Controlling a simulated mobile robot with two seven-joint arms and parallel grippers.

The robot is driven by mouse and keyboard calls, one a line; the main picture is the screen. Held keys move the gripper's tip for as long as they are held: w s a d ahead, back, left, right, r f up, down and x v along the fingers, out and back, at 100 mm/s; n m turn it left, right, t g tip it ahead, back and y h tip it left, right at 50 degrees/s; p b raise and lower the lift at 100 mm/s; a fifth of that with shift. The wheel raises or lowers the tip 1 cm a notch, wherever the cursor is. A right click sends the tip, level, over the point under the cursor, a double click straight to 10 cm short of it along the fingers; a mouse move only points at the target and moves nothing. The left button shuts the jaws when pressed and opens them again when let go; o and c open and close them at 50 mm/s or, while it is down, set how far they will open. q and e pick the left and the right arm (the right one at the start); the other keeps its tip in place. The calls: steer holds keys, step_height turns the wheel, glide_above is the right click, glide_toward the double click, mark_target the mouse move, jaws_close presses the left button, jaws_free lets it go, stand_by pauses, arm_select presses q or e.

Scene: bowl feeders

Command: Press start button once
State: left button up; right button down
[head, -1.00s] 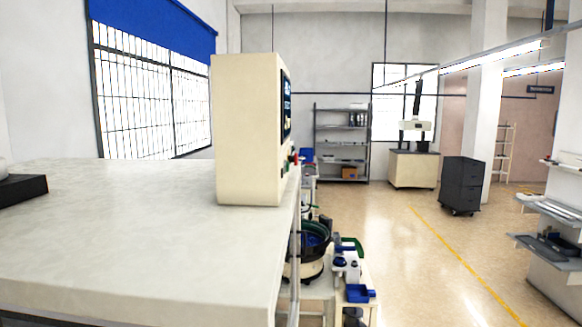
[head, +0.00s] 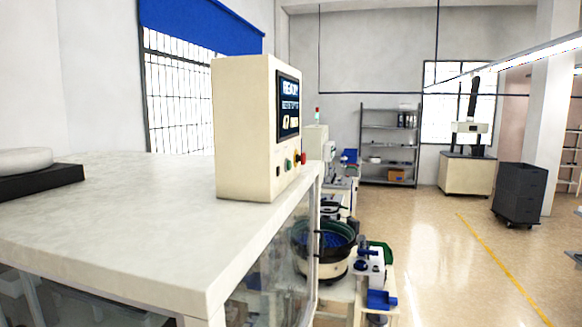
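A cream control box (head: 242,135) stands upright on a white-topped cabinet near the middle of the head view. Its right-hand face is seen at a slant and carries a dark lit screen (head: 289,107), which seems to read "READY" on its top line. Below the screen is a row of small buttons. A green button (head: 289,165) and a red button (head: 304,158) can be made out, with a yellowish one beside them. Labels are too small to read, so I cannot tell which is marked start. Neither of my grippers is in view.
The white cabinet top (head: 130,205) fills the left foreground, with a dark-based device (head: 40,182) at its left. Bowl feeders (head: 323,248) and a blue bin (head: 381,300) stand beyond its right edge. The floor between is clear.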

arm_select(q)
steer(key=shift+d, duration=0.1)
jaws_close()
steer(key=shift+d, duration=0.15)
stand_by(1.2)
